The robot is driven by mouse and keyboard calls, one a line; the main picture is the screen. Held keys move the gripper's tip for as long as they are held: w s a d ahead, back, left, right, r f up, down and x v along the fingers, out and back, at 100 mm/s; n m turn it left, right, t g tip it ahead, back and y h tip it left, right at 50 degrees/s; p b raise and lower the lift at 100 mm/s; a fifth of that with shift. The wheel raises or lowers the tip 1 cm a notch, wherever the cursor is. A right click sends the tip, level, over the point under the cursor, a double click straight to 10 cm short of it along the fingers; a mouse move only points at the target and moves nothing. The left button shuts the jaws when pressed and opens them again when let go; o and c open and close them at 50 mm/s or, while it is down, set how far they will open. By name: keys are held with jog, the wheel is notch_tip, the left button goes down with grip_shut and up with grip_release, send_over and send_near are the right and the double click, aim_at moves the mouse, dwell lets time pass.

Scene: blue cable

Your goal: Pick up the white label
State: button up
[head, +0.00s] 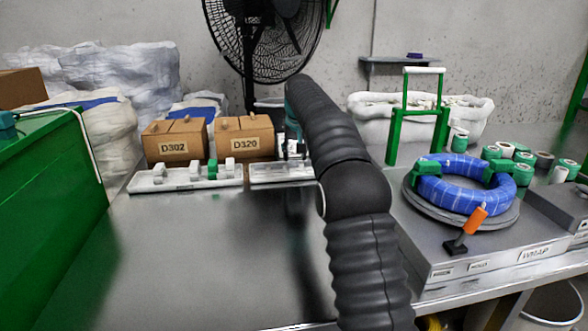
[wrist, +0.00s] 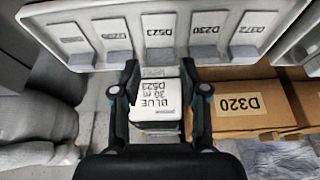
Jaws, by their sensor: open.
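A white label (wrist: 155,98) with black print reading BLUE, 30 m and D523 lies in the middle of the wrist view, on top of a pale block or stack. My gripper (wrist: 160,72) is open, with one black finger on each side of the label. The fingers appear apart from it, and I cannot tell the height between them. In the head view my gripper (head: 294,148) is at the white trays beside the D320 box, mostly hidden by my arm. The label cannot be made out there.
A white slotted tray (wrist: 110,58) with tags such as D523 and D230 lies just beyond the fingertips. A cardboard D320 box (wrist: 235,127) stands close on the right. In the head view, a blue cable coil (head: 465,190) lies at right; the metal table (head: 210,260) is clear in front.

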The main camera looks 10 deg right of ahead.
aim_at(294, 164)
jog(key=x, duration=0.4)
jog(key=c, duration=0.4)
jog(key=shift+r, duration=0.1)
jog(key=shift+r+p, duration=0.4)
jog(key=shift+r, duration=1.35)
jog(key=shift+s+f+b, duration=0.1)
jog(key=shift+s+b, duration=0.5)
jog(key=shift+s, duration=0.35)
jog(key=s+b, duration=0.3)
jog(key=s, duration=1.3)
jog(key=shift+a+b, duration=0.2)
jog(key=shift+b, duration=0.2)
jog(key=shift+s, duration=0.1)
